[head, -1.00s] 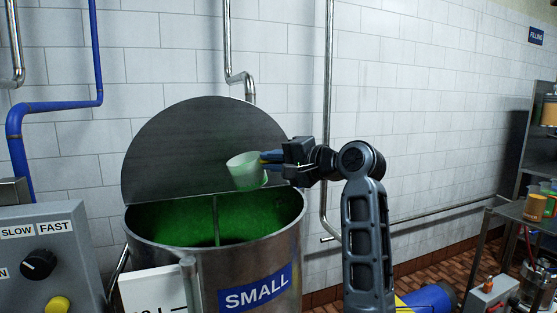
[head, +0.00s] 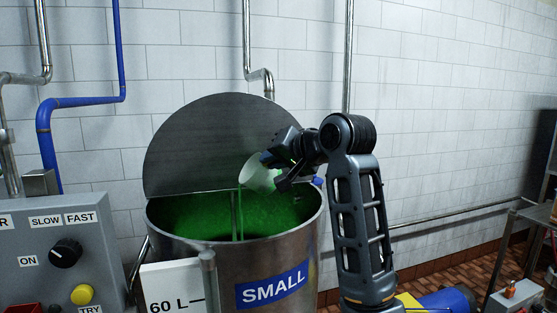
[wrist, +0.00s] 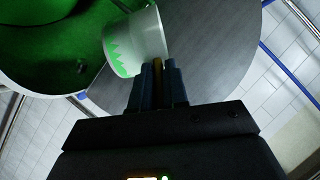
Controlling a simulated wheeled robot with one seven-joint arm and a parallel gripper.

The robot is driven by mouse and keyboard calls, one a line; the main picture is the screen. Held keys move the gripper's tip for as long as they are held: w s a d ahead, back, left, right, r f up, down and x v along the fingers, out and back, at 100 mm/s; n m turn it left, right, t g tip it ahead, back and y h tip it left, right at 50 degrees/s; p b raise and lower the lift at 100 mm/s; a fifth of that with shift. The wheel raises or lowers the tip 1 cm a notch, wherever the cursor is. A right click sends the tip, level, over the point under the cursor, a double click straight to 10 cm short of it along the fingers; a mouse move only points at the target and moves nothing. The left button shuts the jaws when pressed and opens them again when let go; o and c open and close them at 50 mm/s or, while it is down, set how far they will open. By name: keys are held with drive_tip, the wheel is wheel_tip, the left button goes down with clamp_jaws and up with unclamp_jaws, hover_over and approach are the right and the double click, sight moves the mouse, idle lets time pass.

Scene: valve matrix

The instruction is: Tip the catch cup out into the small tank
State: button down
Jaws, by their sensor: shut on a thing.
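The catch cup (head: 258,175) is pale and translucent, and it is tilted over the open mouth of the small tank (head: 228,262). My gripper (head: 268,158) is shut on the cup at its right side. In the wrist view the cup (wrist: 135,42) sits between the blue fingertips (wrist: 157,70), with a jagged green patch on its side. A thin green streak runs below the cup in the head view. Bright green covers the inside of the tank, and the wrist view also shows this green (wrist: 50,45). The cup's inside is mostly hidden.
The tank's raised half lid (head: 205,140) stands behind the cup. A grey control panel (head: 55,250) with a black knob and yellow button is at the left. A metal bench (head: 535,220) is at the far right. The tiled wall is close behind the tank.

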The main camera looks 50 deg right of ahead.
drive_tip(key=w+a+r+n+g+h, duration=0.1)
drive_tip(key=w+a+n+g+h, duration=0.2)
drive_tip(key=a+n+h, duration=0.1)
drive_tip(key=shift+w+a+r+n, duration=0.25)
drive_tip(key=shift+a+r+n, duration=0.1)
drive_tip(key=shift+a+n, duration=0.55)
idle(0.4)
idle(0.5)
drive_tip(key=s+d+r+m+t+y+b, duration=0.2)
drive_tip(key=m+t, duration=0.5)
drive_tip(key=m, duration=0.6)
wheel_tip(320, 180, up, 3)
drive_tip(key=d+y+b, duration=0.1)
drive_tip(key=d+y, duration=0.1)
drive_tip(key=y, duration=0.1)
drive_tip(key=shift+s+m+t+y, duration=0.3)
drive_tip(key=shift+y, duration=0.1)
